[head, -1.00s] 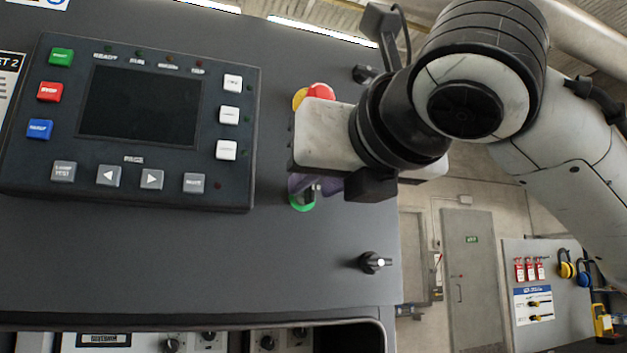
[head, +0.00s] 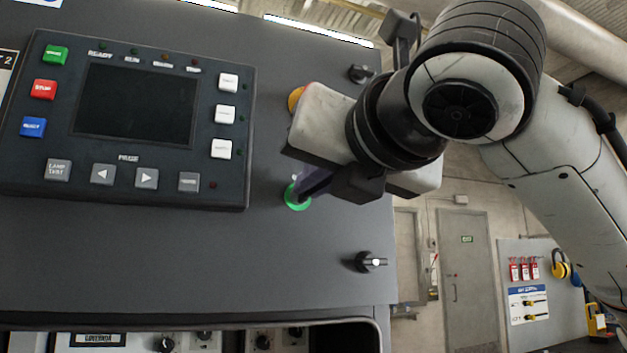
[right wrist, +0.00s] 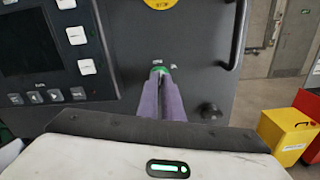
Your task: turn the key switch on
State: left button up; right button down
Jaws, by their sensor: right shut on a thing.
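The key switch shows as a green ring (head: 297,196) on the dark panel, right of the display unit. It also shows in the right wrist view (right wrist: 160,70), between my fingertips. My right gripper (head: 306,188) is at the switch with its purple fingers shut on the key, which the fingers mostly hide. The gripper body is tilted in the head view. In the right wrist view the fingers (right wrist: 160,84) reach straight to the green ring. My left gripper is not in view.
A yellow-and-red emergency stop (head: 297,98) sits above the switch, partly behind my gripper. The display unit (head: 136,105) is to the left. A handle (right wrist: 236,35) stands out at the panel's right edge.

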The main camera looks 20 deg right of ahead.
pick_arm(q)
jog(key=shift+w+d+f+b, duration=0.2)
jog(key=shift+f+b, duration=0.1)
jog(key=shift+b, duration=0.45)
pick_arm(e)
jog(key=m, duration=0.9)
jog(key=shift+d+f, duration=0.1)
jog(key=shift+d, duration=0.15)
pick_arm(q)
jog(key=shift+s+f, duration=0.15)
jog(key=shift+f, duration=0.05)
pick_arm(e)
jog(key=c, duration=1.9)
grip_release()
jog(key=shift+s, duration=0.1)
